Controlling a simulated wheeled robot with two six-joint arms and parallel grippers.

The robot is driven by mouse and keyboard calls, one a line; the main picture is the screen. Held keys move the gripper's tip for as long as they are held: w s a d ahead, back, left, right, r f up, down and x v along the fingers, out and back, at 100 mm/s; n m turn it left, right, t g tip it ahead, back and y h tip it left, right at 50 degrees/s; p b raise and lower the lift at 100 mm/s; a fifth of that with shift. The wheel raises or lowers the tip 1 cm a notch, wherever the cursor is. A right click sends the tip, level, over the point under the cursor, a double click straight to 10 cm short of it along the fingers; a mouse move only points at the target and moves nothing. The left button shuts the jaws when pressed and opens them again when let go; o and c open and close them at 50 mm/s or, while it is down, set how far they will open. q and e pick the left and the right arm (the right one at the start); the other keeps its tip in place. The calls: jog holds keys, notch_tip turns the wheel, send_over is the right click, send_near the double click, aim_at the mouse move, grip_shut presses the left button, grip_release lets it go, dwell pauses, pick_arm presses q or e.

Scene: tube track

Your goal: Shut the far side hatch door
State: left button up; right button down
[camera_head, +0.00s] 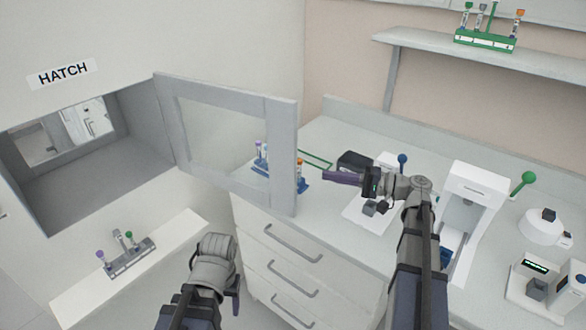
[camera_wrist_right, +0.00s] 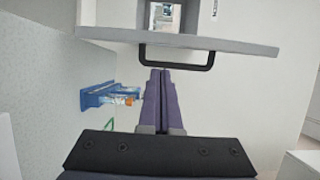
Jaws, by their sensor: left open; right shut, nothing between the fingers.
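The hatch (camera_head: 70,185) is a grey box opening in the left wall under a HATCH sign. Its grey-framed, glass-paned door (camera_head: 281,150) stands swung open to the right, over the drawer unit. At the hatch's far end a window-like opening (camera_head: 50,145) shows a room beyond; I cannot tell whether a pane covers it. My right gripper (camera_head: 325,176) is shut and empty, right of the door. In the right wrist view its purple fingertips (camera_wrist_right: 160,72) are close to the door's black handle (camera_wrist_right: 180,68); contact is unclear. My left gripper (camera_head: 236,298) is low, below the door, fingers mostly hidden.
A blue tube rack (camera_head: 302,186) stands on the counter behind the door. Several white devices (camera_head: 475,200) stand to the right. A grey rack (camera_head: 128,254) sits on a white ledge (camera_head: 75,300) below the hatch. Drawers (camera_head: 290,268) are under the counter.

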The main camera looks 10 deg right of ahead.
jog(key=x, duration=1)
dwell(0.3)
